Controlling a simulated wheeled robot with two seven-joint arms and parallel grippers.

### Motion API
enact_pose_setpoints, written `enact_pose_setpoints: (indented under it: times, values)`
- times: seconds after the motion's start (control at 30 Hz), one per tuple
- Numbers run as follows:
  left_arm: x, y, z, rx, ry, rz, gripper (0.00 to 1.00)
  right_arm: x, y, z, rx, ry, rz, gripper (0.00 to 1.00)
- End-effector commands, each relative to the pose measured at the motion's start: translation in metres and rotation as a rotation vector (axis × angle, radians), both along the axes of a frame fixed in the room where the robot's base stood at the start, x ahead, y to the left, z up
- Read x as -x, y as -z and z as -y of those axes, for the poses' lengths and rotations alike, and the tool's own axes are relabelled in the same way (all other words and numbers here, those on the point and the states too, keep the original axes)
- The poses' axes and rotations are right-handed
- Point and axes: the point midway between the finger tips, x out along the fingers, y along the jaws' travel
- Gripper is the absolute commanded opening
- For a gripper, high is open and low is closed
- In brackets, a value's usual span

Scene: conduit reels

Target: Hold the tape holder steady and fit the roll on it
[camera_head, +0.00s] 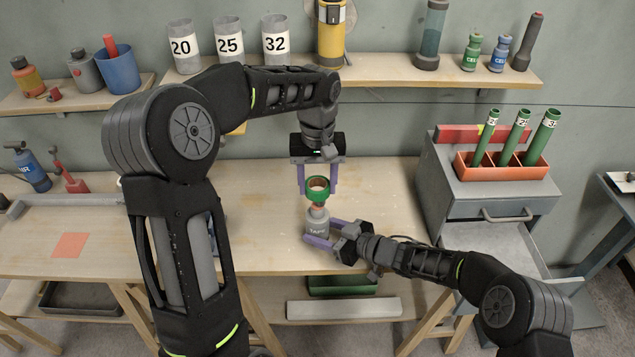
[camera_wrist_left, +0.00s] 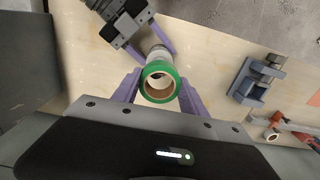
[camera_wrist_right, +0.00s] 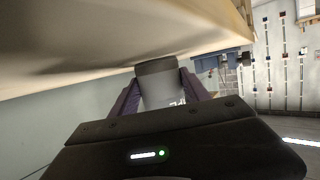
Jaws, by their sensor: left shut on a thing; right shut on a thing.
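The tape holder (camera_head: 317,223) is a grey piece marked TAPE with a narrower top, standing on the workbench. My right gripper (camera_head: 316,232) is shut on its grey body, which also shows in the right wrist view (camera_wrist_right: 158,85). The green roll (camera_head: 312,194) has a tan inner ring and an open middle. My left gripper (camera_head: 317,188) is shut on the roll and holds it from above, over the top of the holder. In the left wrist view the roll (camera_wrist_left: 160,70) partly covers the holder (camera_wrist_left: 158,52). I cannot tell whether the roll touches the holder's top.
A grey cabinet (camera_head: 480,190) with green tubes in an orange rack stands at the right of the workbench (camera_head: 262,185). Shelves behind hold grey cups, bottles and a blue cup (camera_head: 118,72). An orange square (camera_head: 70,245) marks the left bench top.

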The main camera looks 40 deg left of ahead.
Motion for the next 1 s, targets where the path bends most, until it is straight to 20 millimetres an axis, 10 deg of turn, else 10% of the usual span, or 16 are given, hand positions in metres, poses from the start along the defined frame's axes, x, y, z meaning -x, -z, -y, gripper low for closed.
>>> enact_pose_setpoints:
  times: [1.0]
  values:
    - [0.000, -0.028, 0.000, 0.000, 0.000, 0.000, 0.21, 0.000, 0.000, 0.000, 0.000, 0.000, 0.000, 0.31]
